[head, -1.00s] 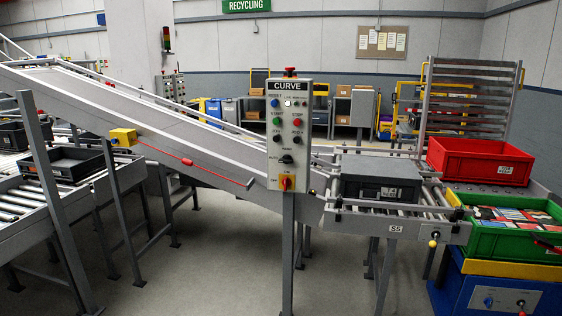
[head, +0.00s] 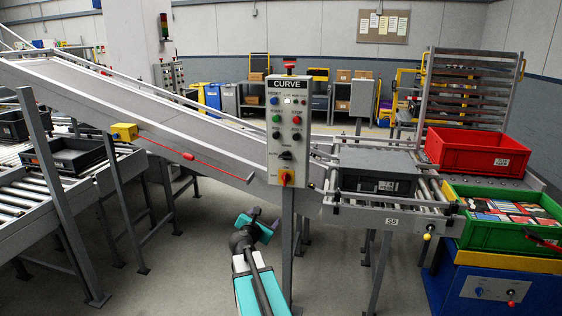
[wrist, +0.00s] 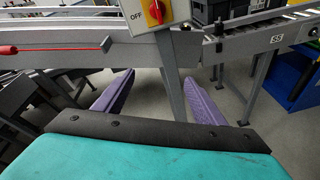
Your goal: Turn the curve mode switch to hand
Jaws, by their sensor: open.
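The grey CURVE control box (head: 287,128) stands on a post (head: 287,240) in the middle of the head view. The curve mode switch (head: 286,155) is a small black rotary knob low on the box, above a red-and-yellow rotary switch (head: 286,178). Its exact pointing direction is too small to tell. In the wrist view, only the red-and-yellow switch (wrist: 156,10) on the box's lower part shows; the mode switch is out of frame. My gripper (wrist: 160,76) is open and empty, its purple fingers apart, with the post beyond the gap. It is below the box.
A sloping conveyor (head: 150,110) runs behind the box to the left, with a red pull cord (head: 189,157) along it. A grey tote (head: 375,175) sits on rollers right of the box. Red (head: 478,151) and green (head: 510,215) crates stand farther right. Floor in front is open.

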